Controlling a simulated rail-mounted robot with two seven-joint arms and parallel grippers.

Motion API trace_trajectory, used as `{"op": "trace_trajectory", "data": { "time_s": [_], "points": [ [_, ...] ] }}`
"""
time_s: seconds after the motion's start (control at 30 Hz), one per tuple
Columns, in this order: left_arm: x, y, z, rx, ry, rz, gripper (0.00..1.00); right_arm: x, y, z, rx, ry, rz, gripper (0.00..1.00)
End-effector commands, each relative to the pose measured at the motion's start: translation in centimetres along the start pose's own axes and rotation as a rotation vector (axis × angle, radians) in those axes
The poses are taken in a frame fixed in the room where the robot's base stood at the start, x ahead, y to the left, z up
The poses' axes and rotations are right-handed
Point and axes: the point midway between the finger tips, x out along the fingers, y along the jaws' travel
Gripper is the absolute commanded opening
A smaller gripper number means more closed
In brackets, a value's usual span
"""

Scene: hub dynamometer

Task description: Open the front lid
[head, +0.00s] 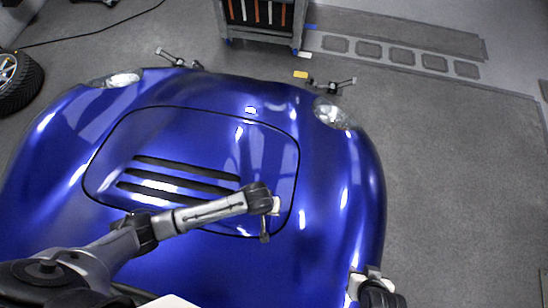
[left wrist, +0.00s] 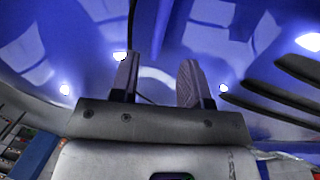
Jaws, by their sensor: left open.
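The front lid (head: 262,150) is a glossy blue panel on the blue car body (head: 350,185). A dark seam outlines it, and it looks closed and flush. Several dark slots (head: 180,180) run across its left half. My left gripper (head: 265,232) is over the lid's lower right corner, by the seam. In the left wrist view its two grey fingers (left wrist: 158,80) are apart with nothing held between them, and blue surface lies beyond. I cannot tell whether the fingertips touch the lid. My right gripper (head: 366,284) shows only partly at the bottom, beside the car's right side.
A tool cart (head: 262,38) stands beyond the car. Two small stands (head: 332,85) are near the headlights. A wheel (head: 14,78) is at the far left. The grey floor (head: 455,200) right of the car is clear.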

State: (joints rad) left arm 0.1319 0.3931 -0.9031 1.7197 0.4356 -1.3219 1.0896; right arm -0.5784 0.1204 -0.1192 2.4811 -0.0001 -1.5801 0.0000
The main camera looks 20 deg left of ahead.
Motion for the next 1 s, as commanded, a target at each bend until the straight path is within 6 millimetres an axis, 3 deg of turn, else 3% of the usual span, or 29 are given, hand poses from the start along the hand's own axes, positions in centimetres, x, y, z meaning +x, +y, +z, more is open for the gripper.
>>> {"op": "trace_trajectory", "data": {
  "time_s": [0.1, 0.4, 0.63, 1.0],
  "points": [
    [2.6, -0.1, 0.0, -0.001, -0.001, -0.002, 0.42, 0.9, -0.1, 0.3, 0.003, 0.0, -0.003, 0.43],
    [6.9, -0.1, 0.0, 0.001, 0.0, -0.002, 0.42, 2.2, -0.3, 0.7, 0.005, -0.001, -0.005, 0.43],
    [8.4, 0.0, 0.0, 0.001, 0.001, 0.0, 0.42, 2.6, -0.3, 0.9, 0.003, -0.002, -0.004, 0.43],
    [8.6, 0.0, 0.0, 0.001, 0.001, 0.0, 0.42, 2.6, 0.0, 1.0, -0.006, -0.004, 0.003, 0.43]
  ]
}}
